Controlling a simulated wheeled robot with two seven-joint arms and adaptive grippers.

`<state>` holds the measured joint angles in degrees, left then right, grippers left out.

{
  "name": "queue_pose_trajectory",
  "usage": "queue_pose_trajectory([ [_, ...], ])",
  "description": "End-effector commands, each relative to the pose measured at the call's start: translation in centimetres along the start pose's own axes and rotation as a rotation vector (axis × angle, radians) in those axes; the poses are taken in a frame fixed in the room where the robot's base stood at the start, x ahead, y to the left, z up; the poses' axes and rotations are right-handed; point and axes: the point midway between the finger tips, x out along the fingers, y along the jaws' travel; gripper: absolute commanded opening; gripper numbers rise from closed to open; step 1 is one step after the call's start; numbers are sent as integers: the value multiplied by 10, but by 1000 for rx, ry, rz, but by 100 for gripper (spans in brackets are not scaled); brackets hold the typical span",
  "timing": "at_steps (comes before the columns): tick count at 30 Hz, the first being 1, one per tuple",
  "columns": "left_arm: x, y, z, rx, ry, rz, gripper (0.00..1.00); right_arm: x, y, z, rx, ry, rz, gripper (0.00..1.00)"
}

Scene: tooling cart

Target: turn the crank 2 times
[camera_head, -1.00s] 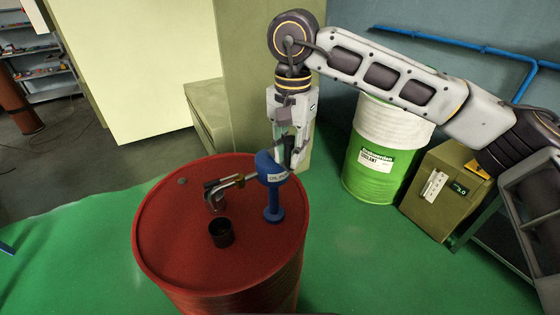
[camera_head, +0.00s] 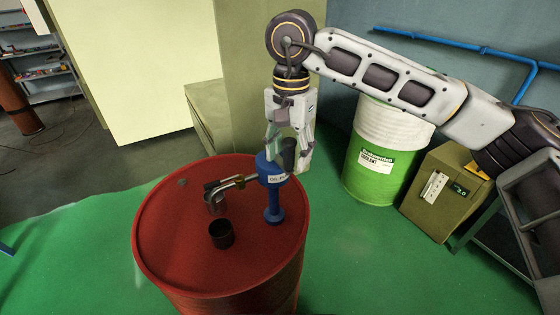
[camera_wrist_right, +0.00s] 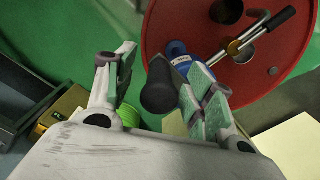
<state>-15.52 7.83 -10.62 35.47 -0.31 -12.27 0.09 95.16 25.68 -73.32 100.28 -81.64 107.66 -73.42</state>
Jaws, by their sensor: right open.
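A blue hand pump (camera_head: 272,190) stands upright on the red drum. Its crank grip is a dark upright knob (camera_head: 289,153) at the pump head's right side. My right gripper (camera_head: 288,146) points down over the knob, its fingers apart on either side of it. In the right wrist view the dark knob (camera_wrist_right: 160,92) sits between the spread fingers, nearer the right-hand one. Whether a finger touches it I cannot tell. The crank's arm is mostly hidden by the gripper and pump head. My left gripper is out of view.
The red drum (camera_head: 185,250) also carries the pump's bent metal spout (camera_head: 228,184) and a small black cup (camera_head: 221,234). A green-and-white coolant drum (camera_head: 376,170) and an olive box (camera_head: 440,190) stand at the right. Green floor around the drum is clear.

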Motion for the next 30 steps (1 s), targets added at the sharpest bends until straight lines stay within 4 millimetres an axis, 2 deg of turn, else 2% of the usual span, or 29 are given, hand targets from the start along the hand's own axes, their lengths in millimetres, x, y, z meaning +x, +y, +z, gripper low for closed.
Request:
queue_pose_trajectory([
  [21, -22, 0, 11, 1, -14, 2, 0, -38, 0, 0, 0, 0, 0, 54],
  [30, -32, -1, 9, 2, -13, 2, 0, -56, 0, 0, -1, 0, 1, 54],
])
